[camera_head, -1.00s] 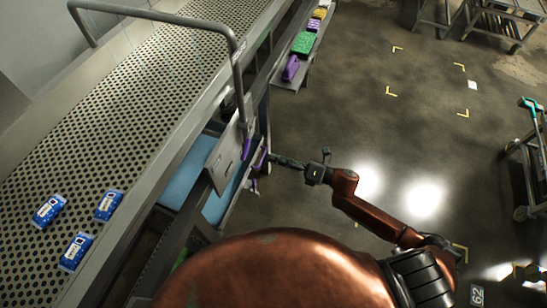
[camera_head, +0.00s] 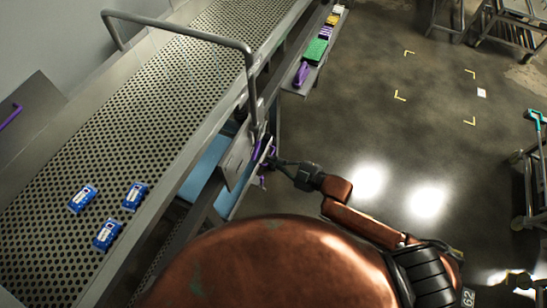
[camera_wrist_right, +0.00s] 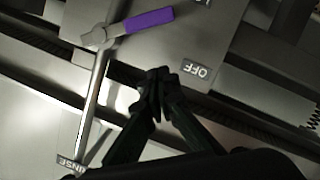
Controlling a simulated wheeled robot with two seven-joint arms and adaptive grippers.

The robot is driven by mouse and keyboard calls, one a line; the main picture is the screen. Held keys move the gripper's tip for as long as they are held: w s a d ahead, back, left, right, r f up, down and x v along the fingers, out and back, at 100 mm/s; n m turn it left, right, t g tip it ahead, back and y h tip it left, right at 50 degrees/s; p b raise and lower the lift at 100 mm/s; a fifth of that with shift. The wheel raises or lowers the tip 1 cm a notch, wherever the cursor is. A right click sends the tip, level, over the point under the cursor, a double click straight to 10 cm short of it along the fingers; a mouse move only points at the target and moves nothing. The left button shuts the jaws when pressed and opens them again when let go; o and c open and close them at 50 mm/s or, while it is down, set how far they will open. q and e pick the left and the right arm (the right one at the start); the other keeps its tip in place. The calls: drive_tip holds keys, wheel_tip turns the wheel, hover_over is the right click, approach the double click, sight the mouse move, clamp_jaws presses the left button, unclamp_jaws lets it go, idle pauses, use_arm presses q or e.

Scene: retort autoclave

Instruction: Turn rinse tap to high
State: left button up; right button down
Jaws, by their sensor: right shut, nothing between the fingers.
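The rinse tap shows in the right wrist view as a purple lever (camera_wrist_right: 148,20) on a metal pivot, with a metal pipe running down from it. The lever points right and slightly up in the picture. An upside-down OFF label (camera_wrist_right: 200,72) lies below and right of it, and a cut-off label sits at the top edge. A RINSE label (camera_wrist_right: 72,162) is at bottom left. My right gripper (camera_wrist_right: 158,84) is shut and empty, its tips below the lever and apart from it in the picture. In the head view my right gripper (camera_head: 274,161) is at the panel (camera_head: 237,157).
A perforated conveyor (camera_head: 165,130) with a bent rail carries several blue packs (camera_head: 108,235). A shelf behind holds a green block (camera_head: 316,51) and a purple item (camera_head: 301,74). A trolley (camera_head: 536,165) stands at the right. The floor between is clear.

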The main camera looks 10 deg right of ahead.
sight(259, 140)
drive_tip(key=w+a+f+p, duration=0.1)
drive_tip(key=w+a+f, duration=0.3)
drive_tip(key=w, duration=0.3)
drive_tip(key=shift+f, duration=0.3)
drive_tip(key=shift+d, duration=0.15)
